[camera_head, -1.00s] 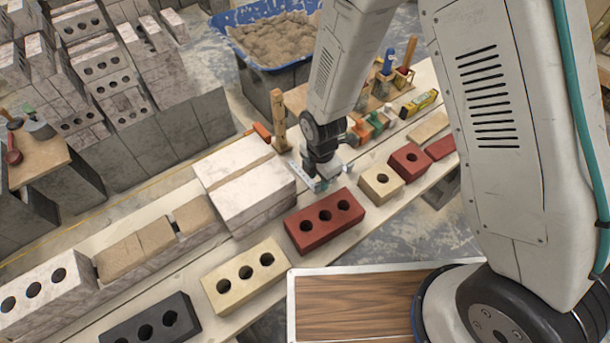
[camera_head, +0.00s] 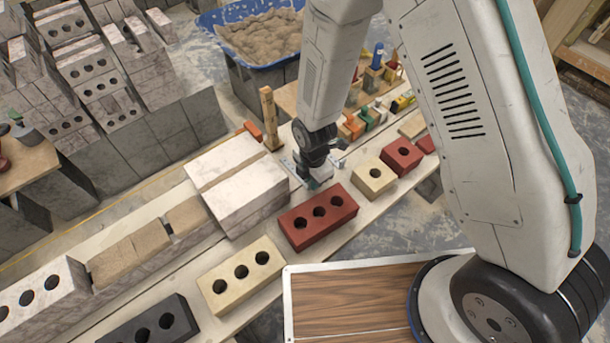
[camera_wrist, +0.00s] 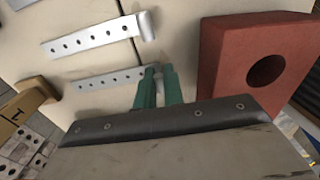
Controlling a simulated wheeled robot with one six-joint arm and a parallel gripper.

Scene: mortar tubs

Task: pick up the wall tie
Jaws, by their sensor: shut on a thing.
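Two grey metal wall ties, flat strips with a row of holes, show in the wrist view. One wall tie (camera_wrist: 95,38) lies on the pale board, apart from my fingers, with a bent-up end at its right. The other wall tie (camera_wrist: 108,80) reaches to my gripper (camera_wrist: 158,75), whose green fingers are shut on its right end. The fingers hide that end. I cannot tell whether this tie is clear of the board. In the head view my gripper (camera_head: 314,184) is low over the board, between the pale blocks and a red brick.
A cream brick (camera_head: 373,177) and several tools are farther along the board.

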